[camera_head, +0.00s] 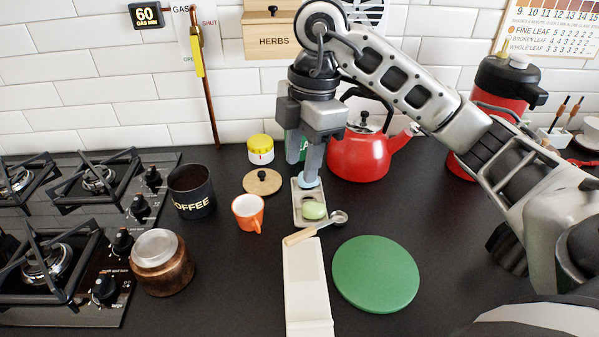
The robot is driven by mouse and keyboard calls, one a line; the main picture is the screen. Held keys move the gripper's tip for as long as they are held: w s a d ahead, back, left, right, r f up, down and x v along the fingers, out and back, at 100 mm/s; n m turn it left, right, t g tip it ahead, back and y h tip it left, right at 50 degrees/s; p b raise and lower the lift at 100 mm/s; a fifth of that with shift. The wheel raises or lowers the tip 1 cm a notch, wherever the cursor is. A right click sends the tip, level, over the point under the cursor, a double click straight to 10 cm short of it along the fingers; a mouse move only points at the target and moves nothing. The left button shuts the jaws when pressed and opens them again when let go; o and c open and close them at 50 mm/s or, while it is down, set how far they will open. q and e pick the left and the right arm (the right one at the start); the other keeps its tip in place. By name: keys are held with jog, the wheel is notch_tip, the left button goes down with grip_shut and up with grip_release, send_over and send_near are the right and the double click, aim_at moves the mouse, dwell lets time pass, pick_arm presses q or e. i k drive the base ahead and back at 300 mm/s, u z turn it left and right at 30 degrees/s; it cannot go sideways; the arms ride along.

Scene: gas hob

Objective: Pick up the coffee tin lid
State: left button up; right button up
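The coffee tin (191,193) is black, with "COFFEE" in pale letters, and stands right of the hob with a dark top. A round wooden lid with a black knob (262,183) lies flat on the counter to the right of the tin; I take it to be the coffee tin lid. My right gripper (303,170) points down, to the right of the lid and apart from it. Its fingers look spread, with a green tin partly hidden behind them. A fingertip overlaps a pale blue item (309,183) in the picture; contact is unclear. My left gripper is out of view.
An orange cup (248,212) stands in front of the lid, and a yellow-topped jar (260,149) behind it. A red kettle (362,155) stands right of the gripper. A green disc (376,274) lies in front.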

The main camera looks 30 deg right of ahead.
aim_at(260, 182)
jog(key=k, duration=1)
